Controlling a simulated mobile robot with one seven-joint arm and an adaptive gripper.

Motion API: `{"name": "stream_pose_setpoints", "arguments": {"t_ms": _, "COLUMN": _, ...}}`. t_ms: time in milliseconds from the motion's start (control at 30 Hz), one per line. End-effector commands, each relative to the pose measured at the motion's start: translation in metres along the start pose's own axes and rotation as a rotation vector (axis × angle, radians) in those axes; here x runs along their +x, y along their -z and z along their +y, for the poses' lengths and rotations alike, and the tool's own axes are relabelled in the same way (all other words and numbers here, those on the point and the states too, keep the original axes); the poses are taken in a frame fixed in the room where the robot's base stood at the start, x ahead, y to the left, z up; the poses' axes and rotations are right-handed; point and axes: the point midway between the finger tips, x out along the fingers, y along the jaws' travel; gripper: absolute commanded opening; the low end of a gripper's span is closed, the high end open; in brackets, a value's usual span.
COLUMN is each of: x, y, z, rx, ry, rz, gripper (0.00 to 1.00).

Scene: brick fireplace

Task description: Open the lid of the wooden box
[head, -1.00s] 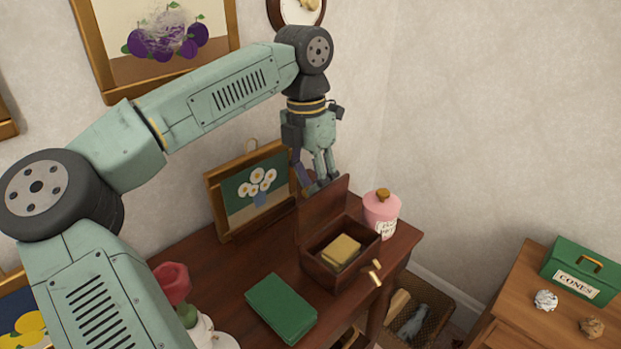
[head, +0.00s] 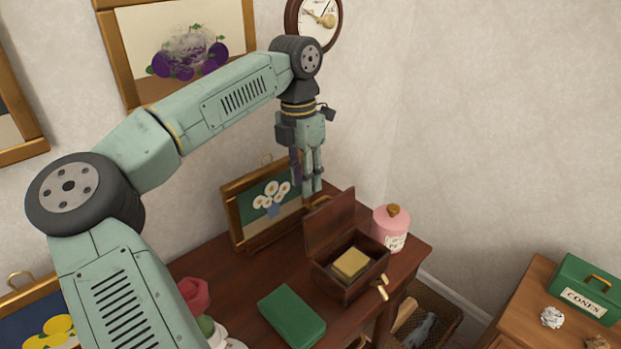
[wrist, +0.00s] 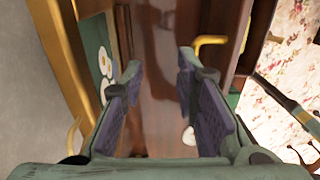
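The wooden box (head: 340,288) stands on the dark brown table with its lid (head: 331,222) raised roughly upright at the back left. Yellowish blocks (head: 350,263) lie inside the box. My gripper (head: 312,192) hangs pointing down just behind the lid's upper edge, near the framed flower picture. In the wrist view my gripper (wrist: 160,105) is open, its two purple-padded fingers apart with nothing between them. The lid's lower back is hidden from the head view. I cannot tell whether a finger touches the lid.
The flower picture (head: 240,222) leans at the wall, close to my gripper. A pink jar (head: 391,224) stands to the right behind the box. A green book-like block (head: 291,316) lies in front-left of the box. A basket (head: 440,320) is below right.

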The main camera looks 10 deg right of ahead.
Motion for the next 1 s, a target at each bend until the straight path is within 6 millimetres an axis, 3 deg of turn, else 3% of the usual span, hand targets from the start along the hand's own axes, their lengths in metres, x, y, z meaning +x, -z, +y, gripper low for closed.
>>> {"name": "stream_pose_setpoints", "arguments": {"t_ms": 1000, "x": -0.021, "y": 0.001, "z": 0.062, "rx": -0.003, "ry": -0.002, "rz": -0.001, "gripper": 0.28}}
